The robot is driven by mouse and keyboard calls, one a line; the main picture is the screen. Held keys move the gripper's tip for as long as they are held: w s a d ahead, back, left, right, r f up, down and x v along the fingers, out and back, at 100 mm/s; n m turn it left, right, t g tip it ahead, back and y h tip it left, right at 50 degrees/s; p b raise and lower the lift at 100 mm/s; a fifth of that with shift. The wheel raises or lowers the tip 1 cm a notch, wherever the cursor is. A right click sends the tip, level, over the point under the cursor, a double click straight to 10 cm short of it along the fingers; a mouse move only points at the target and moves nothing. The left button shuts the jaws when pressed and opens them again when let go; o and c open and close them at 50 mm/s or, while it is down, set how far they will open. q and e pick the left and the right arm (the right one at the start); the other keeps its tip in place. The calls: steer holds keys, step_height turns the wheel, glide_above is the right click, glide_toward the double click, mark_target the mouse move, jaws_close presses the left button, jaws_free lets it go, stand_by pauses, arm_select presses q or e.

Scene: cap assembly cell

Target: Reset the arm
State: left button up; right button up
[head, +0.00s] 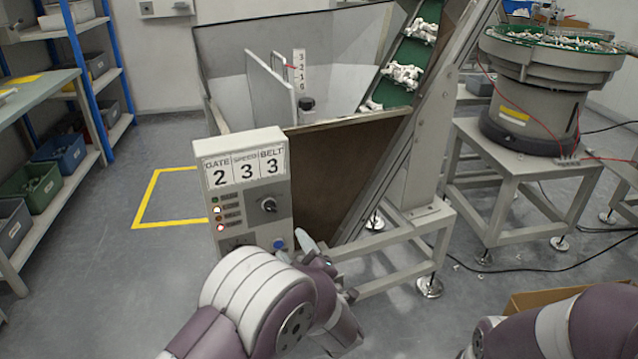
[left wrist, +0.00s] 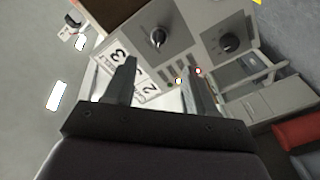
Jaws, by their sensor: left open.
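The box's number plates read gate 2, speed 3, belt 3. A dark knob (head: 268,205) and several small lights sit below them. My right arm shows at the lower right; its gripper is out of view.
A hopper (head: 240,62) stands behind the box, with a green inclined belt (head: 406,52) carrying white parts. A round feeder bowl (head: 548,68) stands on a table at right. A cardboard box (head: 545,297) lies near my right arm. Floor at left is clear.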

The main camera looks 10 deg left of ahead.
arm_select(q)
steer(key=s+d+f+m+g+h, duration=0.75)
steer(key=f+m+h, duration=0.25)
steer(key=f+m, duration=0.2)
steer(key=s+a+r+m+g, duration=0.1)
steer(key=s+a+m+g, duration=0.1)
steer(key=s+a+g, duration=0.45)
steer(key=s+a+r+m+g, duration=0.1)
steer(key=s+a+r+m, duration=0.2)
steer(key=s, duration=0.7)
steer(key=a+r+p, duration=0.2)
steer(key=r+p, duration=1)
steer(key=a+r+n+y+p, duration=0.1)
steer(key=a+r+p, duration=0.1)
steer(key=r+p, duration=1.1)
steer(key=shift+a+r+n+t, duration=0.25)
steer(key=shift+r+n+t, duration=0.05)
steer(key=shift+t, duration=0.1)
